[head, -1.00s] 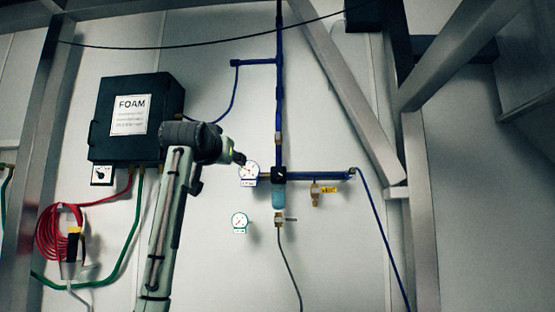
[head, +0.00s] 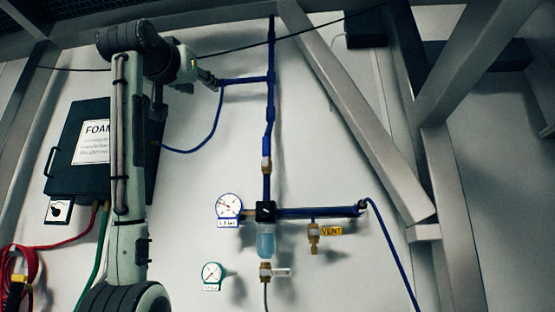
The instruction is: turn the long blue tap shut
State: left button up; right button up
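A long blue piece (head: 268,132) lies along the upright blue pipe, just above a brass fitting (head: 266,164). It looks like the long blue tap, in line with the pipe, but its outline blends with the pipe. My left gripper (head: 211,82) is up and to the left of it, clear of it. The gripper's tip is close to the left end of a short blue side pipe (head: 245,80); I cannot tell whether they touch. The fingers are too small to tell open from shut. My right gripper is not in view.
Below are a pressure gauge (head: 229,206), a clear blue bowl (head: 266,240), a VENT valve (head: 314,236) and a green-rimmed gauge (head: 212,273). A FOAM box (head: 77,150) is behind my arm. A thin cable (head: 240,50) crosses above. A diagonal steel beam (head: 355,110) stands to the right.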

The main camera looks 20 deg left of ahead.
aim_at(265, 140)
jog(key=i, duration=1.05)
